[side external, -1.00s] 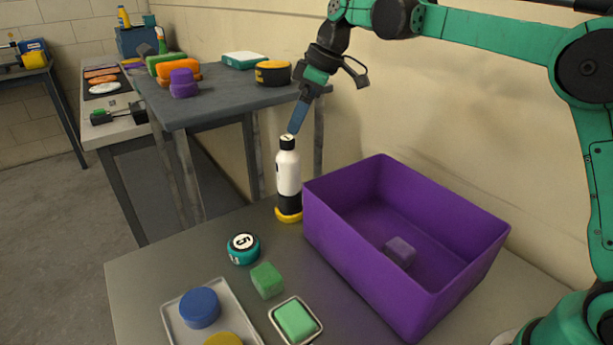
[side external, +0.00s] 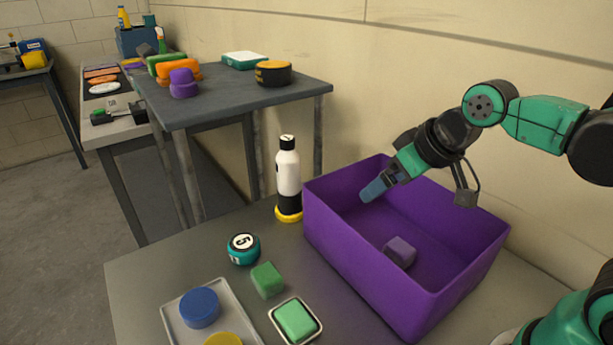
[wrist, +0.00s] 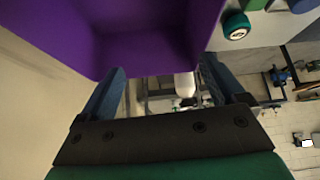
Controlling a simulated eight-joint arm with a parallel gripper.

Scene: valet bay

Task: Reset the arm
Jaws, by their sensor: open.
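My gripper (side external: 376,188) is over the purple bin (side external: 440,298) in the side view, its blue fingertips seen against the bin's inside near the back left. In the wrist view my gripper (wrist: 160,85) has its two blue fingers spread apart with nothing between them touching either one. The purple bin also shows at the top of the wrist view (wrist: 95,35). A small purple block (side external: 400,251) lies on the bin's floor in the side view.
A white and black bottle (side external: 288,175) stands beside the bin. A teal ball marked 5 (side external: 243,249), a green cube (side external: 267,280), a green sponge in a dish (side external: 296,320) and a tray (side external: 240,318) with round pieces lie in front. A higher table (side external: 225,108) stands behind.

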